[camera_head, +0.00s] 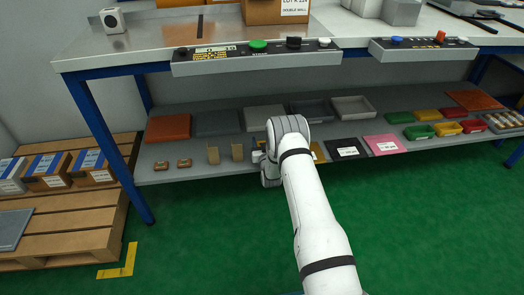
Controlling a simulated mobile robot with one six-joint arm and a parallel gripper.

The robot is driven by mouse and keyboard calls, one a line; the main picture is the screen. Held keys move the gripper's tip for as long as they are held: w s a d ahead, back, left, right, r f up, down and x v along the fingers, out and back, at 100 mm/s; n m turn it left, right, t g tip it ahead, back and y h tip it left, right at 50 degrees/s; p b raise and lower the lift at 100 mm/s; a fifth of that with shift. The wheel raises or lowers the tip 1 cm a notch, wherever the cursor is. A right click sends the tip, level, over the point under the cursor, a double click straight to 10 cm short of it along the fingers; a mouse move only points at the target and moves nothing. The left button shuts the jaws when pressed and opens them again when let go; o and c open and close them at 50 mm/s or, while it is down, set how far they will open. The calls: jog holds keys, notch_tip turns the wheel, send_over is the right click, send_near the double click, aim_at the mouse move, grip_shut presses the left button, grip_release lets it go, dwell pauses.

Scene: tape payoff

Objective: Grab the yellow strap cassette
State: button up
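A yellow flat piece (318,153) shows on the lower shelf, just right of my arm and left of a black labelled packet. My arm hides most of it, so I cannot tell its full shape or confirm that it is the strap cassette. My arm reaches from the bottom of the picture to the shelf's front edge. The wrist end with my gripper (269,172) is low at that edge, left of the yellow piece. The fingers are not clearly visible, so I cannot tell whether they are open or hold anything. A small dark and white patch shows beside the wrist.
The lower shelf (200,165) holds a black packet (345,147), a pink packet (384,144), two tan upright blocks (237,152), grey trays (353,107) and coloured bins (447,128). A workbench top (150,40) overhangs it. A pallet (65,217) stands left. Green floor in front is clear.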

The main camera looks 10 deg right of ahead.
jog(key=c, duration=0.6)
